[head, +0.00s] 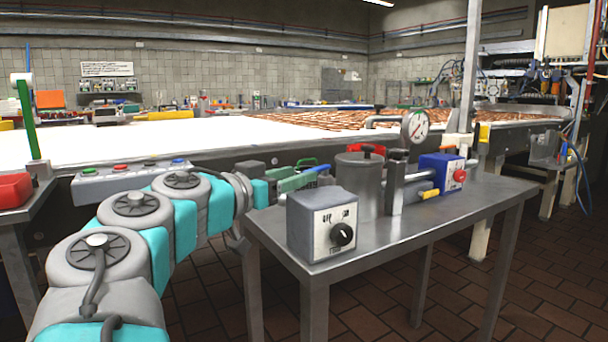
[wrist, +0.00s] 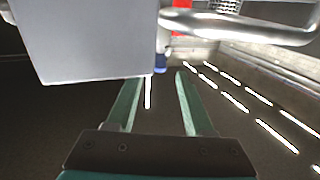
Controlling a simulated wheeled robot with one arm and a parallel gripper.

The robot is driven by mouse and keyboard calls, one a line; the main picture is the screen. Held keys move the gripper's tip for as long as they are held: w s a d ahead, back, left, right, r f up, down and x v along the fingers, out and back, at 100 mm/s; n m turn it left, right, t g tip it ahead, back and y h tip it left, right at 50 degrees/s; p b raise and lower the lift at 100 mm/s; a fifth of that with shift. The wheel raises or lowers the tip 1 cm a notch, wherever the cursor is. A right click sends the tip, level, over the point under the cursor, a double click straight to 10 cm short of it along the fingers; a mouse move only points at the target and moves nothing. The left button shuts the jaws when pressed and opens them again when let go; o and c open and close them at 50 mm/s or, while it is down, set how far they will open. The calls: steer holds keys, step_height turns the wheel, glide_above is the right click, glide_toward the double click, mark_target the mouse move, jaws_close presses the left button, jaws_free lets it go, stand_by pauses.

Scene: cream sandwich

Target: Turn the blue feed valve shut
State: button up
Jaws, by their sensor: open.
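A small blue handle (head: 325,168), likely the feed valve, shows in the head view just beyond the tips of my gripper (head: 306,170). In the wrist view a small blue piece (wrist: 160,64) lies ahead, between the lines of the two green fingers of my gripper (wrist: 161,79). The fingers are apart with nothing between them. I cannot tell whether they touch the blue piece. Most of the valve is hidden behind a large grey block (wrist: 90,38) in the wrist view, so its angle is unclear.
A steel side table (head: 400,235) carries a grey dial box (head: 322,225), a metal canister (head: 360,180) and a blue box (head: 440,174) with a red knob. A gauge (head: 415,126) stands behind. A curved pipe (wrist: 240,27) crosses the upper right of the wrist view.

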steer(key=shift+s+a, duration=0.1)
steer(key=shift+a, duration=0.1)
steer(key=shift+c, duration=1.2)
steer(key=shift+w+a+n+p, duration=0.2)
steer(key=shift+a+n+p, duration=0.15)
steer(key=shift+n, duration=0.15)
steer(key=shift+c, duration=0.8)
steer(key=a+n, duration=0.1)
steer(key=a+n+p, duration=0.1)
steer(key=n, duration=0.1)
steer(key=w+a+n+p, duration=0.1)
steer(key=a, duration=0.1)
steer(key=shift+f+n+g+h, duration=0.1)
steer(key=shift+n+g+h, duration=0.2)
steer(key=shift+h, duration=0.1)
jaws_close()
steer(key=s+a+n+g+h+p, duration=0.1)
steer(key=a+n+g+h+p, duration=0.1)
steer(key=a+n+p, duration=0.6)
steer(key=w+d+n+b, duration=0.1)
steer(key=w+d, duration=0.2)
steer(key=d, duration=0.9)
steer(key=shift+w+n+b, duration=0.3)
steer(key=shift+w, duration=0.05)
